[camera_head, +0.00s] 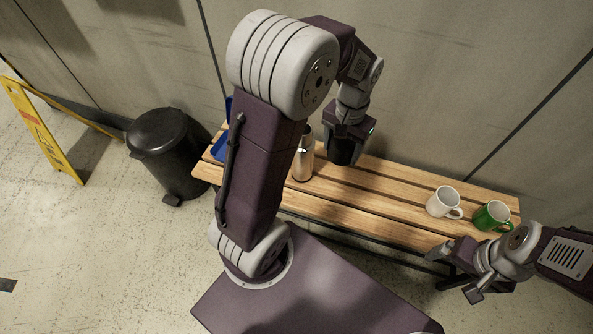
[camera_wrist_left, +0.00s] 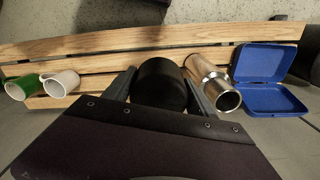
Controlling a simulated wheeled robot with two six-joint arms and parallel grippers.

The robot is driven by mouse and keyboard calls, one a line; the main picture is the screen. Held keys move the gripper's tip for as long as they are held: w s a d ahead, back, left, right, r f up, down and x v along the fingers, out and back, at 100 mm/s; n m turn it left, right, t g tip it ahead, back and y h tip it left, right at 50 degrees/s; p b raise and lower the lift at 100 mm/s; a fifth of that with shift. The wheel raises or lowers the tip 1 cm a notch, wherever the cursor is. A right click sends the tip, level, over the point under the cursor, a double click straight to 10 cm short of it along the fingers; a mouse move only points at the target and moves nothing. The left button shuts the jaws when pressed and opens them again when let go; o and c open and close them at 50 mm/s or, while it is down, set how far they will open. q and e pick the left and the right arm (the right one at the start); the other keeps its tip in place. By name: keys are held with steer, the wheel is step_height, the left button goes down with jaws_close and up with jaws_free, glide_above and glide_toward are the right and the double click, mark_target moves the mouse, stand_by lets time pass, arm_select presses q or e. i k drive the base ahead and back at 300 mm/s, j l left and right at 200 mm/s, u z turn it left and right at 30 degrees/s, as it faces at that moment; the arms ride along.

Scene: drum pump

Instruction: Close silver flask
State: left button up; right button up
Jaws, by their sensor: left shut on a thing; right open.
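The silver flask (camera_head: 303,166) stands upright on the wooden bench, partly hidden behind my left arm in the head view. In the left wrist view the flask (camera_wrist_left: 209,76) shows its open top, with no lid on it. My left gripper (camera_head: 344,141) is shut on a black round lid (camera_wrist_left: 161,84). The lid is to the right of the flask in the head view and apart from it; I cannot tell its height over the bench. My right gripper (camera_head: 457,273) is open and empty near the bench's front right edge.
A white mug (camera_head: 442,202) and a green mug (camera_head: 489,216) stand at the bench's right end. An open blue box (camera_wrist_left: 266,66) is beside the flask. A black bin (camera_head: 168,150) and a yellow floor sign (camera_head: 45,130) stand left of the bench (camera_head: 385,186). A wall runs behind.

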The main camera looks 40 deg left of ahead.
mark_target(302, 165)
steer(key=k+j+z, duration=0.3)
steer(key=k+j, duration=0.6)
steer(key=i+j+z, duration=0.1)
steer(key=j, duration=0.35)
steer(key=i+j, duration=0.1)
steer(key=j, duration=0.4)
steer(key=i+j+z, duration=0.15)
steer(key=j, duration=0.3)
steer(key=k, duration=0.05)
